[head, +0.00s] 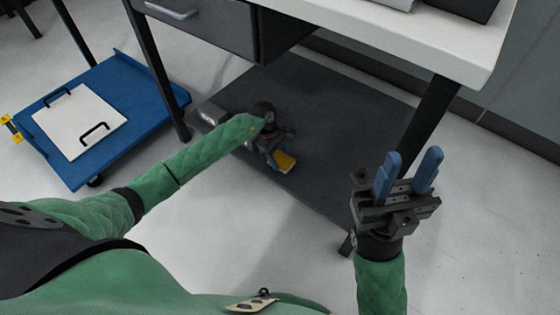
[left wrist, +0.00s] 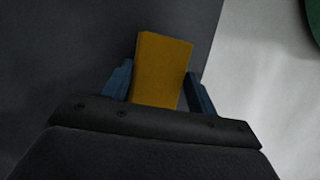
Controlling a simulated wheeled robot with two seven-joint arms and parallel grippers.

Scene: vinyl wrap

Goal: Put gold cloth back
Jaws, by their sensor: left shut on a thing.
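The gold cloth (head: 286,161) is a small yellow-gold block-like piece at my left gripper, over the dark lower shelf (head: 335,100) of the workbench. My left gripper (head: 276,160) is shut on it; the cloth (left wrist: 162,70) stands out between the two blue fingers in the left wrist view. I cannot tell whether the cloth touches the shelf. My right gripper (head: 408,175) is open and empty, its blue fingers pointing up, to the right near the bench's front right leg.
The white bench top (head: 400,35) and a grey drawer (head: 200,22) hang above the shelf. Black bench legs (head: 428,122) stand at the sides. A blue cart (head: 135,75) with a white handled panel (head: 78,122) is on the left. The pale floor in front is clear.

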